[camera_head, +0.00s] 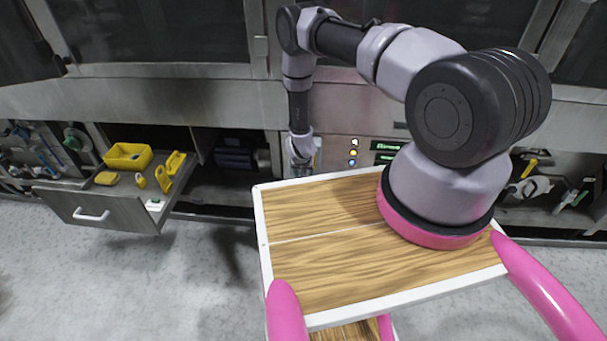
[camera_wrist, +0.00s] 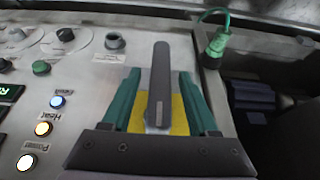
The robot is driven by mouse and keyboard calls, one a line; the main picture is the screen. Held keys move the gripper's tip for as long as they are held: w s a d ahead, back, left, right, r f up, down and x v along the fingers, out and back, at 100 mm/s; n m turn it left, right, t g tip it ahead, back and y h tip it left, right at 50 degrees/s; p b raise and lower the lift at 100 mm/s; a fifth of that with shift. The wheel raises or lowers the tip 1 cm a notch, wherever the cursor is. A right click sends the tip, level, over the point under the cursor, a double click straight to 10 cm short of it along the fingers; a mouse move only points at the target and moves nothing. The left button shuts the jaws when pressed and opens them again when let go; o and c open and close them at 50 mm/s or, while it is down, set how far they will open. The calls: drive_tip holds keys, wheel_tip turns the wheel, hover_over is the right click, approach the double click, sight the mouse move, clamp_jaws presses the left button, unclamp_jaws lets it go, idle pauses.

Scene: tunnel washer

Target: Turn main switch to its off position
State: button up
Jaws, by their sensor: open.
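The main switch (camera_wrist: 159,65) is a dark grey lever handle over a yellow plate (camera_wrist: 178,112) on the grey control panel. In the wrist view its handle runs nearly upright in the picture. My gripper (camera_wrist: 158,75) is open, with one green finger on each side of the handle. Whether either finger touches it I cannot tell. In the head view my gripper (camera_head: 301,160) is at the machine's front, just left of the panel lights, and the switch is not discernible there.
Left of the switch are round knobs (camera_wrist: 64,38) and lit buttons (camera_wrist: 43,128). A green-capped connector (camera_wrist: 216,45) and a dark opening are to its right. In the head view, an open drawer (camera_head: 105,213) with yellow items juts out at left. Grey floor is clear in front.

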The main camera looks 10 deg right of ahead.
clamp_jaws()
idle(1.4)
